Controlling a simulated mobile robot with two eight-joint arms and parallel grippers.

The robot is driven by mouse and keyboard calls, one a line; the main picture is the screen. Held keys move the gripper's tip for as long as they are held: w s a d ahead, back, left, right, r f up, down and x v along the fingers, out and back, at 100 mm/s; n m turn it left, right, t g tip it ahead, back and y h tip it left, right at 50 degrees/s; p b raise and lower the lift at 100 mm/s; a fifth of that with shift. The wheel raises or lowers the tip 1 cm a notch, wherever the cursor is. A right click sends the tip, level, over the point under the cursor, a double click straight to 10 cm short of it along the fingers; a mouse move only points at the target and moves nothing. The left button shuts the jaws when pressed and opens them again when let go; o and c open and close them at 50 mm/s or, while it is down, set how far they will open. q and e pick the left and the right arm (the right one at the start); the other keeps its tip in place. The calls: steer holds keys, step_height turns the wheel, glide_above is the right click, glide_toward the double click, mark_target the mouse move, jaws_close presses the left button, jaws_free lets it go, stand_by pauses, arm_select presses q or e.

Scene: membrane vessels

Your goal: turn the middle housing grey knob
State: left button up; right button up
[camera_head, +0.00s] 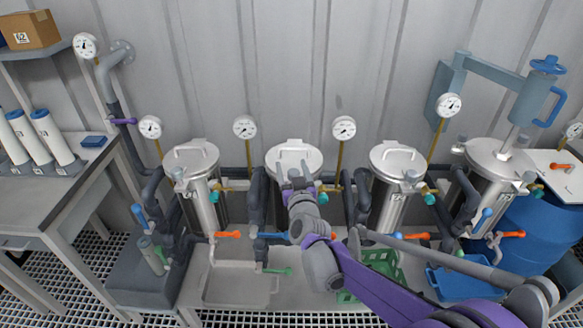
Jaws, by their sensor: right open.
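The middle housing (293,155) is a silver cylinder with a round lid, second from the left in the row of vessels. My right gripper (294,174) is open in front of its upper part, just below the lid, with its fingers pointing toward the housing. I cannot make out the grey knob; the gripper covers the place where the neighbouring housings carry theirs. I cannot tell whether the fingers touch anything. My left gripper is not in view.
The left housing (193,162) and right housing (397,160) flank it closely. Gauges (244,127) stand behind. A blue lever (270,236) and an orange lever (228,235) stick out below. A green crate (386,258) sits at lower right, a grey tray (240,286) at lower left.

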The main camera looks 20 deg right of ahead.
steer(key=shift+w, duration=0.2)
steer(key=shift+c, duration=0.2)
jaws_close()
